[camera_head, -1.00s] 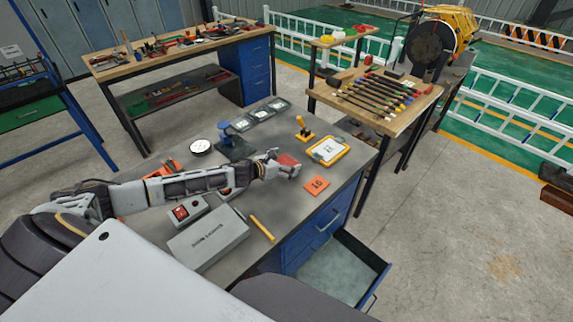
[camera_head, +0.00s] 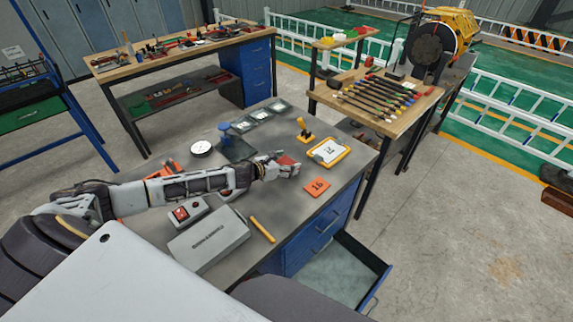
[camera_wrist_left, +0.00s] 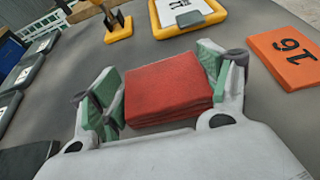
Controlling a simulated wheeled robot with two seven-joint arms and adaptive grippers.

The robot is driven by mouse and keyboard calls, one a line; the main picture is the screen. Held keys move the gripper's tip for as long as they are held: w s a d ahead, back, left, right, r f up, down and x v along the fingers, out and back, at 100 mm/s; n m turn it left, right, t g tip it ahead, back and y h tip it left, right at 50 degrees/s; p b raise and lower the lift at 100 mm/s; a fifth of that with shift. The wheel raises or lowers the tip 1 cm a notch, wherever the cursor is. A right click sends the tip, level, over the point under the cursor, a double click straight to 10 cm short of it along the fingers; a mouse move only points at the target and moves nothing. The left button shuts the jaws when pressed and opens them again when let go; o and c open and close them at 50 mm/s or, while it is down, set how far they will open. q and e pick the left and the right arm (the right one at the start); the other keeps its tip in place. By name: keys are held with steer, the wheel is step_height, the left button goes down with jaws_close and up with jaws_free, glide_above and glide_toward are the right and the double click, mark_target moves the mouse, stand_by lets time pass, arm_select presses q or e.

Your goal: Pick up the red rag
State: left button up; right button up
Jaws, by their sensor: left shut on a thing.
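The red rag (camera_wrist_left: 168,95) is a folded, layered square on the grey desk. It lies between the green-padded fingers of my left gripper (camera_wrist_left: 165,99) in the left wrist view. The gripper is shut on the rag, with one finger along each side of it. In the head view, the rag (camera_head: 288,159) is partly hidden behind my left gripper (camera_head: 288,168). I cannot tell whether the rag is clear of the desk. My right gripper is not in view.
An orange card marked 16 (camera_head: 317,187) lies right of the gripper. A yellow-framed panel (camera_head: 328,152) and a yellow joystick (camera_head: 305,131) stand beyond the rag. A grey box (camera_head: 208,239) and a yellow handle (camera_head: 262,229) are nearer. A blue drawer (camera_head: 340,277) stands open below.

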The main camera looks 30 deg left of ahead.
mark_target(286, 163)
arm_select(q)
step_height(286, 163, up, 10)
steer(key=p, duration=0.1)
stand_by(0.7)
stand_by(0.7)
